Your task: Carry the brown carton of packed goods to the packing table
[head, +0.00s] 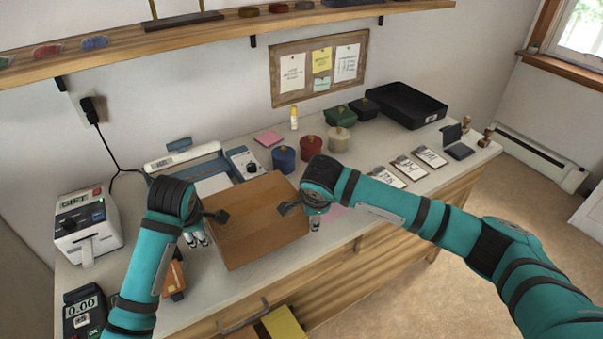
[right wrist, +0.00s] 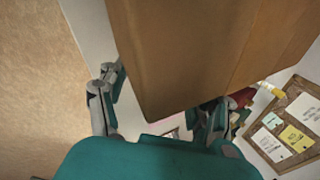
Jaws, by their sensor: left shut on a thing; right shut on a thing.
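The brown carton (head: 256,238) is a plain closed box between my two arms in the head view, its contents hidden. It covers part of the front of the long light-topped table (head: 340,229), apparently the packing table. I cannot tell whether its underside touches the top. My left gripper (head: 197,239) is shut on the carton's left side. My right gripper (head: 315,223) is shut on its right side. In the right wrist view the carton (right wrist: 205,50) fills the upper middle, between the fingers of my right gripper (right wrist: 158,110).
A label printer (head: 86,222) and a scale display (head: 84,312) stand at the left. Behind the carton are a blue-and-white device (head: 196,164) and blue (head: 284,160) and red (head: 310,150) pots. A black tray (head: 400,105) sits at the back right. An open drawer (head: 282,325) shows below.

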